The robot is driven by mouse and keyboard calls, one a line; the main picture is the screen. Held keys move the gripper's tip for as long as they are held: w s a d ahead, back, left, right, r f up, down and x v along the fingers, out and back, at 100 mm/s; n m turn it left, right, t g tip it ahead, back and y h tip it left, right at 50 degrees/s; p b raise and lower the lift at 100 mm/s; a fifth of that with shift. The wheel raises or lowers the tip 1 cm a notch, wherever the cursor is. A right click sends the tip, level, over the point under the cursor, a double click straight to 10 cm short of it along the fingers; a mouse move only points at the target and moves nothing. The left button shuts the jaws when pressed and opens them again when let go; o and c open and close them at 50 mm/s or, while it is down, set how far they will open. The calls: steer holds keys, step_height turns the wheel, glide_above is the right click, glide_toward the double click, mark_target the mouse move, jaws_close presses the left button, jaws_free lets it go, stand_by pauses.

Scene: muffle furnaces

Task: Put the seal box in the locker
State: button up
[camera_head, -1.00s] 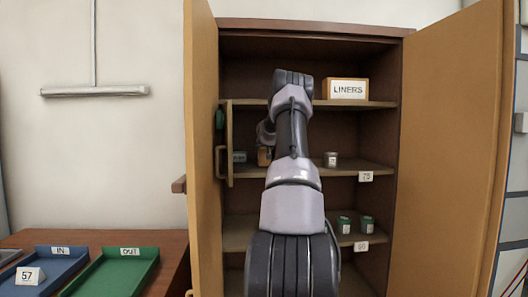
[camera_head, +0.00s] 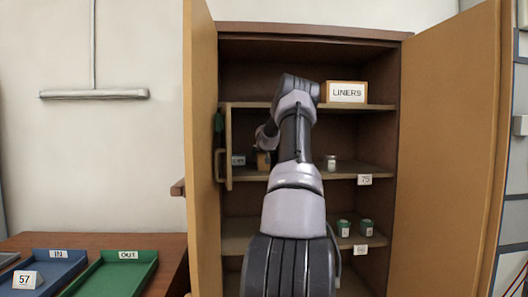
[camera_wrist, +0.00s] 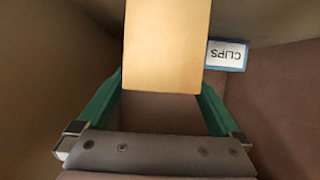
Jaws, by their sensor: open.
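A plain tan box (camera_wrist: 167,45) fills the upper middle of the wrist view, between and ahead of the fingertips; no label shows on this face. A tan box (camera_head: 263,161) also shows at my gripper in the head view, at the left of the middle shelf. I cannot read whether it is the seal box. My gripper (camera_wrist: 161,84) is open, with one green finger on each side of the box; no clear contact shows. In the head view my arm hides most of it. A compartment with a small open door (camera_head: 229,145) and handle is at the cabinet's left.
A box marked CLIPS (camera_wrist: 227,55) stands right of the tan box in the wrist view, close to a wall. A LINERS box (camera_head: 346,92) is on the upper shelf. A jar (camera_head: 331,163) stands on the middle shelf; two green jars (camera_head: 365,227) are below. Both tall doors stand open.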

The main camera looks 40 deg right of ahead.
steer(key=v, duration=1.1)
steer(key=shift+s, duration=0.25)
steer(key=shift+s+r, duration=0.1)
